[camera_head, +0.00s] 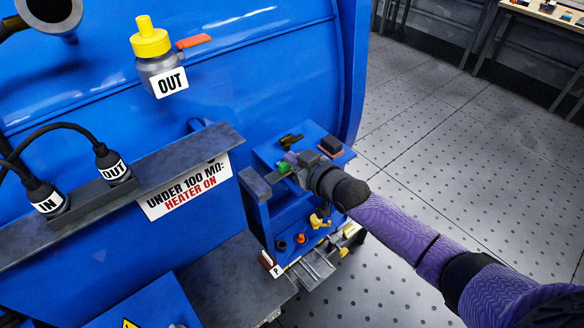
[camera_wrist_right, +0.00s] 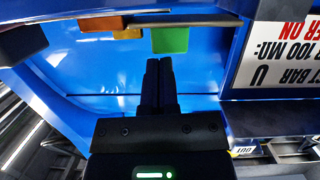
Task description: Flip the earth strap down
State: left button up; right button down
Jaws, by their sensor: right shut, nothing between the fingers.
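A green block (camera_head: 284,168) shows at the blue terminal box on the right side of the motor, by a grey bar (camera_head: 262,183). In the right wrist view the green block (camera_wrist_right: 170,39) hangs against a dark bar (camera_wrist_right: 150,20); I take it for part of the earth strap, but the strap's full shape is not clear. My right gripper (camera_head: 297,164) is beside it. In the right wrist view its two dark fingers (camera_wrist_right: 159,72) are together and empty, tips just below the green block in the picture. Contact cannot be told. My left gripper is not in view.
An orange block (camera_wrist_right: 102,22) sits on the same bar. A dark block (camera_head: 331,146) stands on the box's right corner. Yellow and orange parts (camera_head: 318,220) sit lower inside the box. A sign (camera_head: 186,186) reads "HEATER ON". The floor (camera_head: 430,130) to the right is open.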

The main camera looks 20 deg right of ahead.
notch_tip(320, 180, up, 4)
jog(key=p, duration=0.3)
jog(key=shift+r+p, duration=0.15)
jog(key=shift+p, duration=0.15)
jog(key=p+v, duration=0.2)
jog(key=v, duration=0.8)
jog(key=shift+d+f, duration=0.1)
jog(key=shift+f, duration=0.15)
